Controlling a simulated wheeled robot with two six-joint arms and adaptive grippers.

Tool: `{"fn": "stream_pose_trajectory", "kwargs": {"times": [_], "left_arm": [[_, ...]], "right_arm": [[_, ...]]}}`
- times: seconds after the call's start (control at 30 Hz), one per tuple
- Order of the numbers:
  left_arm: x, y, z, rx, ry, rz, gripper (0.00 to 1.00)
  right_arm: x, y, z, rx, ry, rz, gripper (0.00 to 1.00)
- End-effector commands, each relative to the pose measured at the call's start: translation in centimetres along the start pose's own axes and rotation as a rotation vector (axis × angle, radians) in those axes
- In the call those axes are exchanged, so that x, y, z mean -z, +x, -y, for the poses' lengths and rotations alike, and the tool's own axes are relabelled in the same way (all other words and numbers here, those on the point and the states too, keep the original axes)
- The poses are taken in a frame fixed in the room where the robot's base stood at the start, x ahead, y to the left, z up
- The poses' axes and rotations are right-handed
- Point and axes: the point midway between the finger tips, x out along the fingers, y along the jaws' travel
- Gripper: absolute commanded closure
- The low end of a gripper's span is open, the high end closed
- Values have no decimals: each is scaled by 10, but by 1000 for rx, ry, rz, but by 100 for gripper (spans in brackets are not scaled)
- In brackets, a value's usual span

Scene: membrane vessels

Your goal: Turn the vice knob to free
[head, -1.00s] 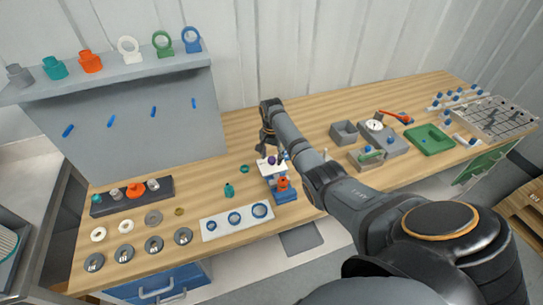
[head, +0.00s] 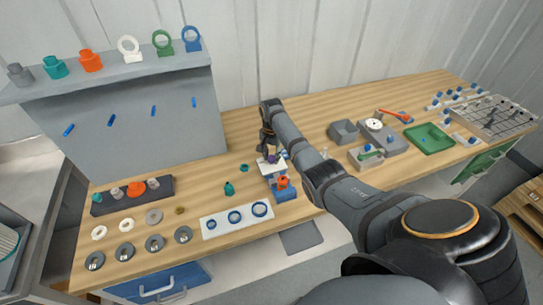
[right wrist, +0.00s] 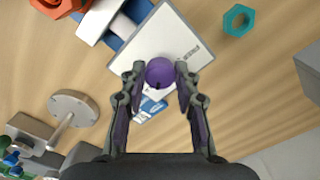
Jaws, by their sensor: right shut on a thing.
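The vice (head: 283,189) stands on the wooden bench, with a blue base, a white top plate and an orange part at its front. Its purple knob (right wrist: 160,72) sits by the white plate (right wrist: 165,42) in the right wrist view. My right gripper (right wrist: 157,85) is shut on the knob, one finger on each side. In the head view my right gripper (head: 268,150) comes down over the back of the vice and hides most of the knob. A blue and white label shows below the knob, partly hidden. My left gripper is not in view.
A teal nut (right wrist: 237,20) lies near the plate. A teal fitting (head: 229,188) and a white plate with blue rings (head: 236,219) are left of the vice. Grey boxes and a green tray (head: 429,139) stand to the right. My right arm crosses the bench.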

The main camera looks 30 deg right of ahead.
Motion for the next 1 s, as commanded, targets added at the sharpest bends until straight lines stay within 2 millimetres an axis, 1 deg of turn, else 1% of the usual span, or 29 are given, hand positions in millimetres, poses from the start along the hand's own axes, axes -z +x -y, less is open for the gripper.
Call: {"fn": "stream_pose_trajectory", "kwargs": {"times": [0.27, 0.6, 1.0], "left_arm": [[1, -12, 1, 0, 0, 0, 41], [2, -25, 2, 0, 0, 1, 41], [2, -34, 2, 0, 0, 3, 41]], "right_arm": [[0, -3, 0, -1, -160, 1, 100], [0, -2, 0, 0, -477, 1, 100], [1, -2, 0, 0, -856, -1, 100]]}}
